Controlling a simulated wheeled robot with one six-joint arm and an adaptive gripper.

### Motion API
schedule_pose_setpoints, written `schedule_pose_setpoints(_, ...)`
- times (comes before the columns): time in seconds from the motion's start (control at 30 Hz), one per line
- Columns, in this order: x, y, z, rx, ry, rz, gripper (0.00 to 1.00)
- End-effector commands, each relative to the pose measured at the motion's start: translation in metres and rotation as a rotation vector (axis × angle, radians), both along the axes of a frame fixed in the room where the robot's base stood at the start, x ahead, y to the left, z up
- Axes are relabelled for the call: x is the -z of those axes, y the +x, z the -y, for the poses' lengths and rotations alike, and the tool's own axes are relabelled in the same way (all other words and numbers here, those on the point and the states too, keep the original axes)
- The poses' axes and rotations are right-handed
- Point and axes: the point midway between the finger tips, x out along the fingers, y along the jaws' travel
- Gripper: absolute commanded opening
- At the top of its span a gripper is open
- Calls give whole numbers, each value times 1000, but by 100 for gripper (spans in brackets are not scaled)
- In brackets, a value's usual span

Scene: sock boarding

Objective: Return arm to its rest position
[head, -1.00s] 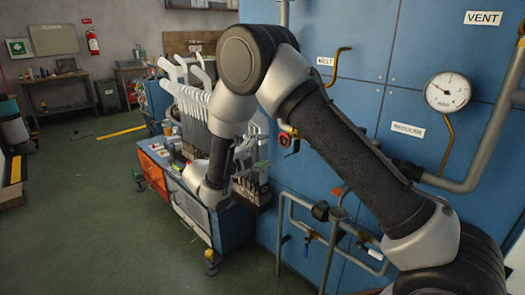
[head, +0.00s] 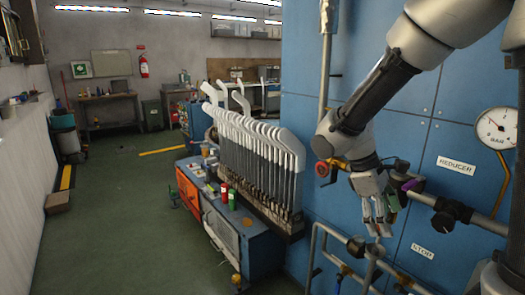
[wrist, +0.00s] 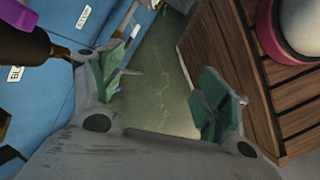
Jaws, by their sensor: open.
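My gripper (head: 378,222) hangs at the end of my arm in the right half of the head view, fingers pointing down, in front of the blue panel. In the wrist view its two green-padded fingers (wrist: 163,92) stand apart, with only green floor seen between them. It is open and holds nothing. The gripper is clear of the cart and to the right of it.
A row of white-topped forms (head: 262,145) stands on the cart (head: 250,250) to the left. The blue panel (head: 430,130) has pipes, a gauge (head: 496,128) and a purple-handled valve (head: 412,185) near my gripper. A slatted wooden surface (wrist: 232,45) shows in the wrist view. Floor at left is open.

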Motion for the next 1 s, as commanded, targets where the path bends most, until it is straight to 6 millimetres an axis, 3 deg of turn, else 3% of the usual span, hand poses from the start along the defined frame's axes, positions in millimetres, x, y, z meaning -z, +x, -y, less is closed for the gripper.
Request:
schedule_pose_setpoints(0.2,-41,-55,19,486,266,279,75)
schedule_pose_setpoints(0.43,-80,-100,42,716,461,512,75)
schedule_pose_setpoints(0.7,-114,-119,69,798,507,701,75)
schedule_pose_setpoints(1.0,-114,-119,71,807,500,700,75)
